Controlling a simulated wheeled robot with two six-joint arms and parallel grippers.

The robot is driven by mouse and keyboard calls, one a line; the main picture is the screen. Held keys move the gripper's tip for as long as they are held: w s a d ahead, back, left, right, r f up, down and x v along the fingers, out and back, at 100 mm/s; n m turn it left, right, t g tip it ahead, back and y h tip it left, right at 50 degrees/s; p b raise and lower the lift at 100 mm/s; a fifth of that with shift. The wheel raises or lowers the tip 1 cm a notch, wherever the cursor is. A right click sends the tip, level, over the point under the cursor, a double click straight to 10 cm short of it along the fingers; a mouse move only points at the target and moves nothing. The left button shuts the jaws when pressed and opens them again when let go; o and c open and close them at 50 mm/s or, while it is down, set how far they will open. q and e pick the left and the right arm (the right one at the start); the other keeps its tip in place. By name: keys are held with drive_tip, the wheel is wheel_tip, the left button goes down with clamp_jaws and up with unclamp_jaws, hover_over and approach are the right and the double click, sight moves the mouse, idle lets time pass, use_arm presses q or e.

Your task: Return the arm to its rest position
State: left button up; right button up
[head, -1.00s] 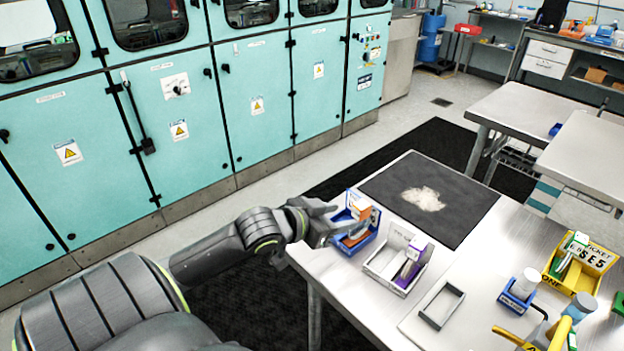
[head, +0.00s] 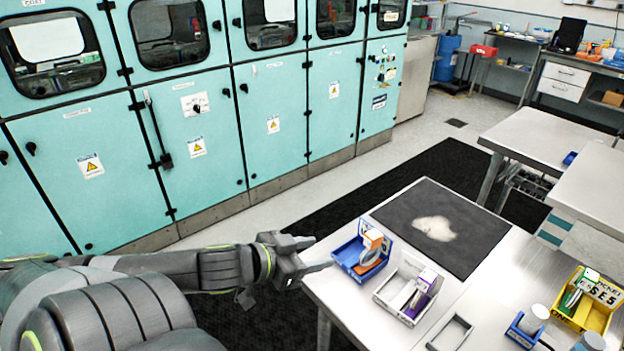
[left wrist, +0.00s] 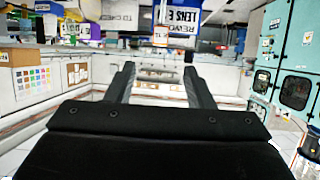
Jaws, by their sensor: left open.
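My left arm reaches in from the left in the head view. Its gripper (head: 308,256) is open and empty, just left of the table's near left corner and apart from the blue bin. In the left wrist view the two fingers (left wrist: 158,88) stand apart with nothing between them. My right gripper is not in view.
On the steel table (head: 345,296) stand a blue bin (head: 352,262) with boxes, a white bin (head: 388,291) with a purple box, a grey frame (head: 450,333) and a yellow bin (head: 588,318). A dark mat (head: 392,212) bears a pale patch. Teal cabinets (head: 250,130) line the back.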

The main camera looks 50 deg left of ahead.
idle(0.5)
use_arm(q)
drive_tip(key=s+d+f+n+g+y, duration=0.4)
drive_tip(key=s+f+g, duration=0.6)
drive_tip(key=s+f, duration=0.6)
wheel_tip(320, 180, down, 25)
drive_tip(key=m+g+b, duration=0.1)
drive_tip(key=s+d+f+g, duration=0.1)
drive_tip(key=s+f, duration=1.3)
drive_tip(key=f, duration=0.3)
drive_tip(key=shift+s+f+b, duration=0.2)
drive_tip(key=shift+b, duration=0.25)
